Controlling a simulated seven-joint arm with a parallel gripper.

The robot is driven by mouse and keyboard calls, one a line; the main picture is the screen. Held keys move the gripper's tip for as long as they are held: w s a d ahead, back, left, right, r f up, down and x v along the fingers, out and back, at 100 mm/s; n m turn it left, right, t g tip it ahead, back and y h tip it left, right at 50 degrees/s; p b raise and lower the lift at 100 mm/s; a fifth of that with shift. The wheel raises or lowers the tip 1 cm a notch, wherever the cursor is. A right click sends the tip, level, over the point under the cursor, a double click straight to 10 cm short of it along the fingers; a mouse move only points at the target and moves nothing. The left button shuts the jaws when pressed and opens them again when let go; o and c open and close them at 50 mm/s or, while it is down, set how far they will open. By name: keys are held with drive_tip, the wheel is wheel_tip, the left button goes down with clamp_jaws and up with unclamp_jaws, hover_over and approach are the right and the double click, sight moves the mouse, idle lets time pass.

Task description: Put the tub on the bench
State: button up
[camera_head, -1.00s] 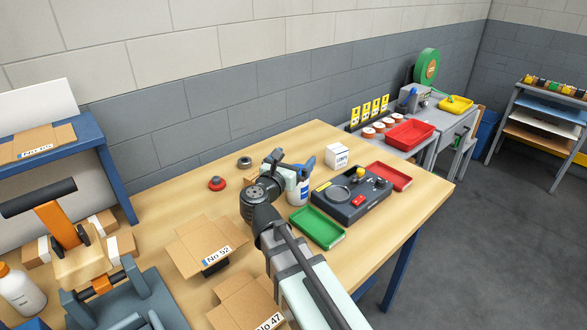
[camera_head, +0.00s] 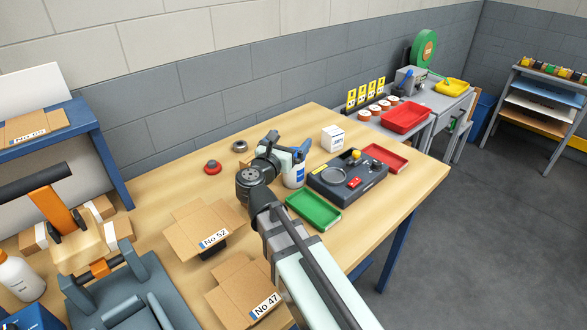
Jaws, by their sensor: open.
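A white tub (camera_head: 293,176) with a blue label stands on the wooden bench (camera_head: 347,235), left of the dark grey tool tray. A blue piece (camera_head: 304,150) shows above its top; I cannot tell if it belongs to the tub. My gripper (camera_head: 297,157) is open at the upper part of the tub. The pale hand covers the tub's top, and the fingertips are hard to make out. I cannot tell whether they are around the tub or touch it.
The grey tray (camera_head: 347,181), a green tray (camera_head: 313,211), a red tray (camera_head: 385,157) and a white carton (camera_head: 332,138) stand near the tub. Open cardboard boxes (camera_head: 203,228) lie left of my arm. A red round part (camera_head: 212,167) lies farther back.

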drive_tip(key=shift+f, duration=3.15)
drive_tip(key=x, duration=0.5)
drive_tip(key=shift+c, duration=0.4)
drive_tip(key=c, duration=1.4)
